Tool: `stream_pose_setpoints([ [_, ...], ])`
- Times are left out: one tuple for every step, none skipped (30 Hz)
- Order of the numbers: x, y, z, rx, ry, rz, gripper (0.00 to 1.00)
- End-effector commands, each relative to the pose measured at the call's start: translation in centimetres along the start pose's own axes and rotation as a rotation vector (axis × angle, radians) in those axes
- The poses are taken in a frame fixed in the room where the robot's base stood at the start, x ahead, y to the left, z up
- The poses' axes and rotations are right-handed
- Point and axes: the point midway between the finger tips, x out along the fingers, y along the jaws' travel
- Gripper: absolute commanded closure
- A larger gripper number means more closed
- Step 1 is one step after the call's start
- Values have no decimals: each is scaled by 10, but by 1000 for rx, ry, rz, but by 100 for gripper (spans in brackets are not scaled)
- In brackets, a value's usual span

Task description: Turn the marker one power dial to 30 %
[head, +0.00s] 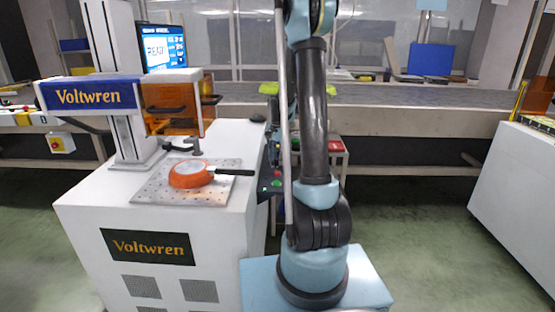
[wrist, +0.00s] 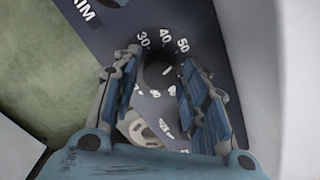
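The power dial (wrist: 160,78) is a dark round knob on a dark panel in the wrist view. White numbers 30, 40 and 50 show along its far side; the lower part of the scale is largely hidden. My gripper (wrist: 160,62) is open, with one finger on each side of the dial and narrow gaps visible. I cannot tell which number the dial points at. In the head view, the marker (head: 160,225) is a white Voltwren machine. Its control panel (head: 264,190) faces my arm, which hides much of it; the dial and gripper are not distinguishable there.
An orange pan (head: 190,176) with a black handle lies on the marker's perforated plate (head: 150,193). A screen (head: 165,50) reads READY. A conveyor (head: 400,97) runs behind, and a white cabinet (head: 520,190) stands at the right. Green floor between is clear.

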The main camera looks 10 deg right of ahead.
Motion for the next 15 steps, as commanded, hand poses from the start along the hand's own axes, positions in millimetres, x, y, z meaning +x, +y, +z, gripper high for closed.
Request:
stream_pose_setpoints([
  [0,0,0,0,0,0,79],
  [0,0,0,0,0,0,86],
  [0,0,0,0,0,0,94],
  [0,0,0,0,0,0,94],
  [0,0,0,0,0,0,94],
  [0,0,0,0,0,0,94],
  [0,0,0,0,0,0,94],
  [0,0,0,-1,0,0,94],
  [0,0,0,-3,0,0,94],
  [0,0,0,-5,0,0,94],
  [0,0,0,-8,0,0,94],
  [0,0,0,-14,0,0,94],
  [0,0,0,-21,0,0,94],
  [0,0,0,-29,0,-1,94],
  [0,0,0,-43,0,-1,94],
])
